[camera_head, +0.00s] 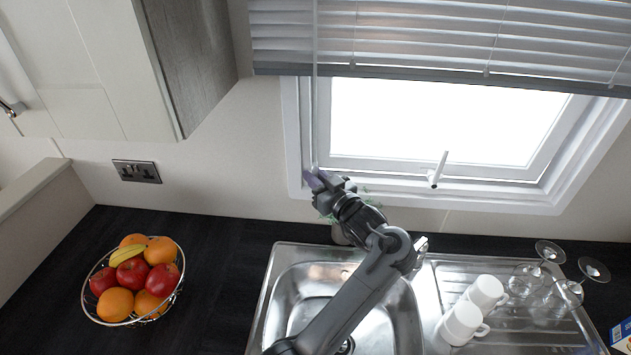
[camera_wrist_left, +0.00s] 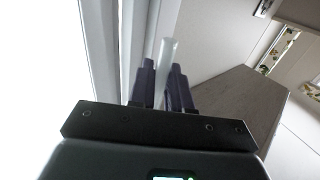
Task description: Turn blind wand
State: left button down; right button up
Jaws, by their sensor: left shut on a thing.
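The blind wand (camera_head: 315,95) is a thin, pale rod that hangs from the left part of the white slatted blind (camera_head: 420,35) in the head view. My left gripper (camera_head: 316,178) is at the wand's lower end, beside the left side of the window frame. In the left wrist view the wand (camera_wrist_left: 168,56) stands up between the two dark fingers of my left gripper (camera_wrist_left: 165,88), which are shut on it. The part of the wand between the fingers is partly hidden. My right gripper does not show.
The window handle (camera_head: 438,170) sticks up at the bottom of the window frame. A steel sink (camera_head: 283,290) lies below my arm, with white mugs (camera_head: 462,322) and glasses (camera_head: 563,290) at its right. A wire fruit bowl (camera_head: 95,316) stands at left.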

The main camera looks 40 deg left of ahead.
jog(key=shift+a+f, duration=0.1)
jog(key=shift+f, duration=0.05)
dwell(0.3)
pick_arm(q)
jog(key=c, duration=1.3)
grip_release()
jog(key=shift+o, duration=0.2)
